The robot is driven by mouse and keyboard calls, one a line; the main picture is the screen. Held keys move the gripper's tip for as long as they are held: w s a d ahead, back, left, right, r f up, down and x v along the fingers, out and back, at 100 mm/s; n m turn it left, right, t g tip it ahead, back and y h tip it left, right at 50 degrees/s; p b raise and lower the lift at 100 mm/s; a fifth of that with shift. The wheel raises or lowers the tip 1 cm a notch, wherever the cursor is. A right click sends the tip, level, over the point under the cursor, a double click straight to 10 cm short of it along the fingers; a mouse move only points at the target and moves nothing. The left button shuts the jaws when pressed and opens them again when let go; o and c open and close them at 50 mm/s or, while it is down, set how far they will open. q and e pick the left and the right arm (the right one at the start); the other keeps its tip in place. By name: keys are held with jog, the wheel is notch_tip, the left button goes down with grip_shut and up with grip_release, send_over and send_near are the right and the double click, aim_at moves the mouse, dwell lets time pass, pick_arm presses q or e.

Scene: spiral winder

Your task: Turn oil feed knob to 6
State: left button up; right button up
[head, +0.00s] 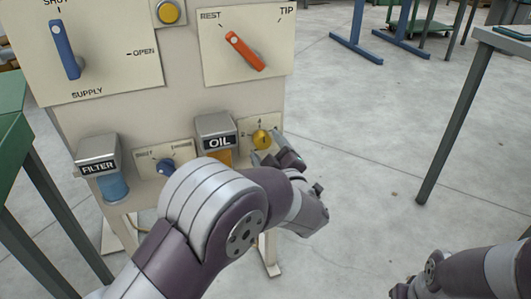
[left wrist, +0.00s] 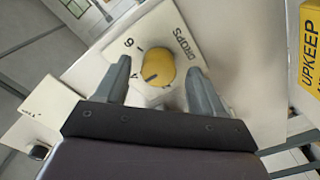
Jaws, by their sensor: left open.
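The oil feed knob (head: 262,139) is a small round yellow knob on a cream plate, right of the grey OIL unit (head: 215,127). In the left wrist view the yellow knob (left wrist: 158,68) has a dark pointer line toward its lower left. Its plate (left wrist: 179,30) reads DROPS, with a 6 at the upper left; the other marks are partly hidden. My left gripper (head: 272,155) is at the knob, and its fingers (left wrist: 160,85) stand open on either side of it with gaps visible. My right arm shows at the lower right; its gripper is not clearly seen.
A blue knob (head: 166,166) and a FILTER unit (head: 98,165) sit left of the OIL unit. Above are a blue SUPPLY lever (head: 64,48) and a red lever (head: 245,51). A green table (head: 12,120) stands at left. Open floor lies right of the machine.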

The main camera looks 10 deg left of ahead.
pick_arm(q)
jog(key=shift+x, duration=1.1)
jog(key=c, duration=1)
